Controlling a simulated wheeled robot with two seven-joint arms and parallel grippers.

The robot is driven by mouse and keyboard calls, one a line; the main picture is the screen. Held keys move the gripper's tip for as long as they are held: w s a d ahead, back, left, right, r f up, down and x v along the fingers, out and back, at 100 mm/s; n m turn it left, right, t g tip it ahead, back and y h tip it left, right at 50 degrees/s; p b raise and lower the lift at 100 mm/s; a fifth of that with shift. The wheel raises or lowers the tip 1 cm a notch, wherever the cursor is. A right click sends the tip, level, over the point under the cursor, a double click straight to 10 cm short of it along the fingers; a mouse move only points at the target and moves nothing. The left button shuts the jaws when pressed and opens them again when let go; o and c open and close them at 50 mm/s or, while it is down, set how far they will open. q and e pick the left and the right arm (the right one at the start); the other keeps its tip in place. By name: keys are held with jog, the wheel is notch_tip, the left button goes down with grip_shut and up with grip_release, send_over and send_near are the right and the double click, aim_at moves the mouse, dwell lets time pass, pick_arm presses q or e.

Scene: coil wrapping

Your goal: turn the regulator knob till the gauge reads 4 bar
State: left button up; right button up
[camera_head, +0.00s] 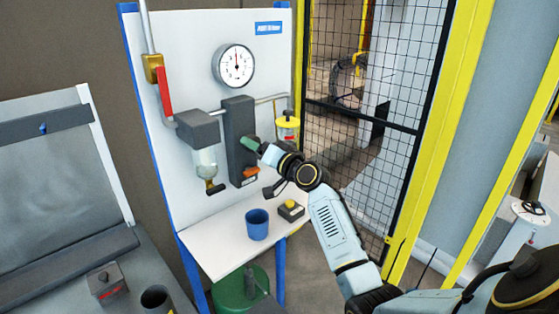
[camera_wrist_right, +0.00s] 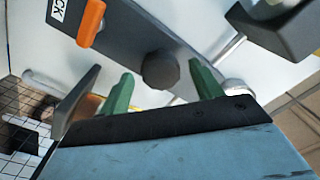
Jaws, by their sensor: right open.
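The round white gauge (camera_head: 233,66) is at the top of the panel. Its needle stands near upright, but the numbers are too small to read. The dark regulator block (camera_head: 239,120) is below it. The dark regulator knob (camera_wrist_right: 160,70) shows in the right wrist view, between the two green fingertips with a gap on each side. My right gripper (camera_head: 249,144) is open in front of the block and hides the knob in the head view. In the right wrist view, its open fingers (camera_wrist_right: 161,80) hold nothing. My left gripper is not in view.
An orange handle (camera_head: 250,174) sits low on the block, a filter bowl (camera_head: 204,162) to its left, a yellow-topped bowl (camera_head: 287,128) to its right. A red lever (camera_head: 164,92) is at upper left. A blue cup (camera_head: 257,226) and a yellow-button box (camera_head: 291,211) stand on the shelf.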

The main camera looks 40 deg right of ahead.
jog(key=s+d+b, duration=0.1)
jog(key=s, duration=1)
jog(key=shift+w, duration=0.1)
